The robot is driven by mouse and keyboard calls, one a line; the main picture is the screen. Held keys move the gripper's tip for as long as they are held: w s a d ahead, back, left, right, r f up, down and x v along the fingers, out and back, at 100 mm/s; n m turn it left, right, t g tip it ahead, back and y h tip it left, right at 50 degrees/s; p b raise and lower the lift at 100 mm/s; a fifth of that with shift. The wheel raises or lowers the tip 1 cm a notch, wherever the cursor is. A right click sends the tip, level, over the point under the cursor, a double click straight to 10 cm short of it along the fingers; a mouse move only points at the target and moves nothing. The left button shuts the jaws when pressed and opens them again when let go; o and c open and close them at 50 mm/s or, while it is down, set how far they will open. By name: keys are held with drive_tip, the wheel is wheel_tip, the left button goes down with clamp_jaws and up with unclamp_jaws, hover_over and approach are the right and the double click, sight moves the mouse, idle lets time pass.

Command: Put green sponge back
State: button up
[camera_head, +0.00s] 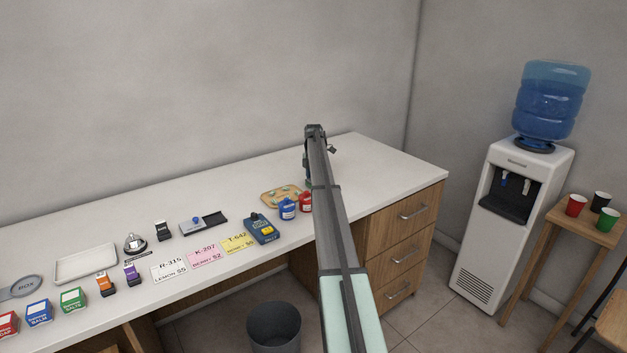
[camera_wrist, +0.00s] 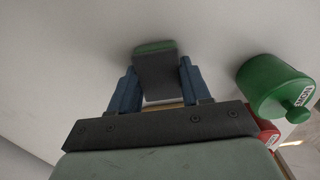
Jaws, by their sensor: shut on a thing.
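My gripper (camera_wrist: 155,85) is shut on a dark grey block with a green end, which I take to be the green sponge (camera_wrist: 155,68). The blue fingers stand on either side of the block in the wrist view. In the head view, my arm reaches across the right part of the counter, and its dark links hide most of the gripper. The sponge cannot be made out there. Whether the block touches the counter is unclear.
A green lidded jar (camera_wrist: 272,86) stands just right of my gripper, with a red jar (camera_head: 305,201) nearby. A blue jar (camera_head: 287,209), a tan tray (camera_head: 268,199) and a card terminal (camera_head: 262,228) lie left of my arm.

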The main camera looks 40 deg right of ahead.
drive_tip(key=shift+f, duration=0.2)
drive_tip(key=o, duration=0.9)
drive_tip(key=shift+o, duration=0.2)
wheel_tip(320, 180, up, 12)
drive_tip(key=shift+r, duration=0.2)
